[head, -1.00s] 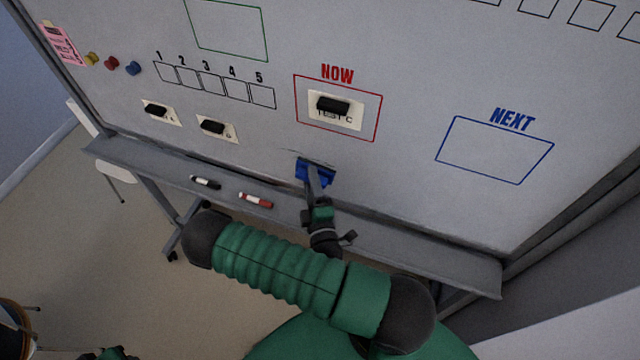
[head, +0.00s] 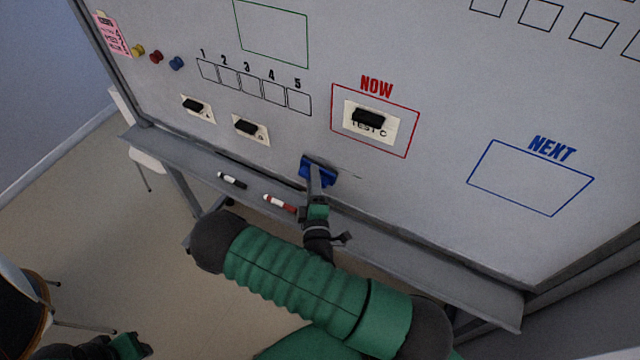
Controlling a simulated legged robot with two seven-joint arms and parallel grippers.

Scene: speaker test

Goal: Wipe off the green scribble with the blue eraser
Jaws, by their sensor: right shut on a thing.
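The blue eraser (head: 318,171) is against the lower part of the whiteboard (head: 420,200), just above the tray, below and left of the red NOW box. My right gripper (head: 317,183) is shut on the eraser from below. Its fingertips are partly hidden by the eraser and are small in the picture.
The tray (head: 400,245) runs along the board's foot, with a black marker (head: 232,180) and a red marker (head: 279,203). Cards under black clips hang above, including one in the NOW box (head: 375,84). A green outlined box (head: 307,40) is higher up. Chairs stand at left.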

